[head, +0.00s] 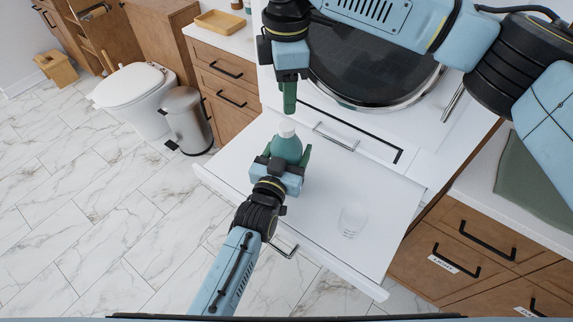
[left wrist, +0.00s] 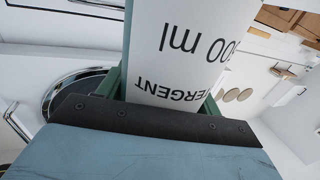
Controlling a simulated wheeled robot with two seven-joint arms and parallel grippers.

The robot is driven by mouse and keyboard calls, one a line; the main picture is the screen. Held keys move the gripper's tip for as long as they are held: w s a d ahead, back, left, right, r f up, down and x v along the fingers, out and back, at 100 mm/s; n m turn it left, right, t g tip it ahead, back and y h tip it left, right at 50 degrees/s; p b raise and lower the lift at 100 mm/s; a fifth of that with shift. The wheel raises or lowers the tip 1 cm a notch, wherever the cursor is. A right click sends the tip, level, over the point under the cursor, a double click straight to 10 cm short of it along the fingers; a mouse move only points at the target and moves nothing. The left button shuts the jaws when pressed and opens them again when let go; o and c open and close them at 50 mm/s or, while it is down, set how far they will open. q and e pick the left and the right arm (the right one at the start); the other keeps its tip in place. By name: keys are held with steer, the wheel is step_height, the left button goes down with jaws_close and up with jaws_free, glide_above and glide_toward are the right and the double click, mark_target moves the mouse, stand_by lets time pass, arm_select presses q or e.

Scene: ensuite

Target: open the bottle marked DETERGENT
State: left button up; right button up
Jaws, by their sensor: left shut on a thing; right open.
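The teal-green bottle with a white cap (head: 287,129) stands upright over the white pull-out surface; I cannot tell whether its base touches it. My left gripper (head: 281,165) is shut around the bottle's body. In the left wrist view, the bottle's white label (left wrist: 190,50) shows upside-down print reading "ERGENT" and "00 ml", the rest cut off. My right gripper (head: 289,100) points down just above the white cap. It is open, seen nearly edge-on, with a small gap between its fingertips and the cap.
A clear glass (head: 352,221) stands on the white pull-out surface (head: 385,205), right of the bottle. A white appliance with a round dark door (head: 370,65) rises behind. Wooden drawers (head: 455,255) stand at right. A bin (head: 188,120) and toilet (head: 135,90) are at left.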

mark_target(286, 126)
arm_select(q)
steer(key=c, duration=0.4)
arm_select(e)
steer(key=shift+m, duration=0.3)
steer(key=m, duration=0.9)
steer(key=shift+m, duration=0.3)
steer(key=m, duration=1.2)
steer(key=shift+m, duration=0.4)
steer(key=m, duration=0.8)
steer(key=shift+f+m, duration=0.3)
step_height(286, 126, down, 7)
steer(key=shift+f, duration=0.2)
steer(key=shift+c, duration=0.5)
